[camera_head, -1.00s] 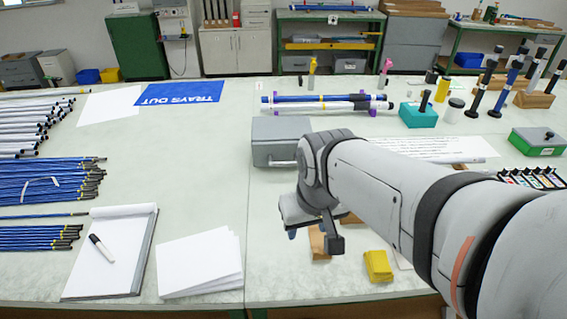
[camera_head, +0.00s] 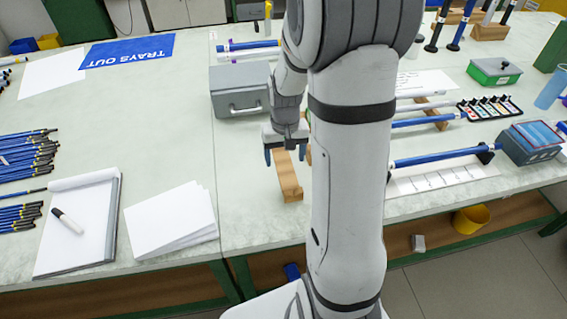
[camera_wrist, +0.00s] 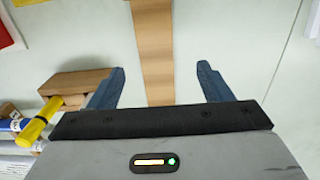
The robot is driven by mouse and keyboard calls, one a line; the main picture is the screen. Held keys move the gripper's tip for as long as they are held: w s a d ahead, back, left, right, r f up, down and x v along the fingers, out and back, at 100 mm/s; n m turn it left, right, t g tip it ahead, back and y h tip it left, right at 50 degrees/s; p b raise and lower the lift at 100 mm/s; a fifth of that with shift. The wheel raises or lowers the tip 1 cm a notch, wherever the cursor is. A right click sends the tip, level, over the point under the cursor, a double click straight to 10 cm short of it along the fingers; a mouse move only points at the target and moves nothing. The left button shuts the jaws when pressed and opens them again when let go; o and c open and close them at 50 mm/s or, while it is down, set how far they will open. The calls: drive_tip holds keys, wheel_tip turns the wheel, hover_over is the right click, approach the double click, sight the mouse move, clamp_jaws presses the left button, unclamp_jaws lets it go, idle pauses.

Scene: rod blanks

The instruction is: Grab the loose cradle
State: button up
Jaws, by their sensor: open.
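The loose cradle is a plain wooden block (camera_head: 288,177) lying on the table left of my arm in the head view. My gripper (camera_head: 285,156) points down over its far end, with one finger on each side of it. In the wrist view, a long wooden strip that looks like the cradle (camera_wrist: 153,35) runs from the top edge down between the fingers of my gripper (camera_wrist: 160,70). The fingers are open and apart from the wood. The gripper body hides the strip's lower end.
A grey box (camera_head: 240,92) stands just behind my gripper. A second wooden block (camera_wrist: 80,82) lies close to the left finger. White papers (camera_head: 172,222) and a notepad (camera_head: 80,235) lie at left. Blue rods (camera_head: 435,158) are right of my arm, which hides the table behind it.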

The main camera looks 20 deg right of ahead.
sight(287, 176)
drive_tip(key=f, duration=0.6)
drive_tip(key=shift+s+d, duration=0.25)
drive_tip(key=shift+d, duration=0.05)
drive_tip(key=shift+c, duration=0.3)
drive_tip(key=c, duration=1)
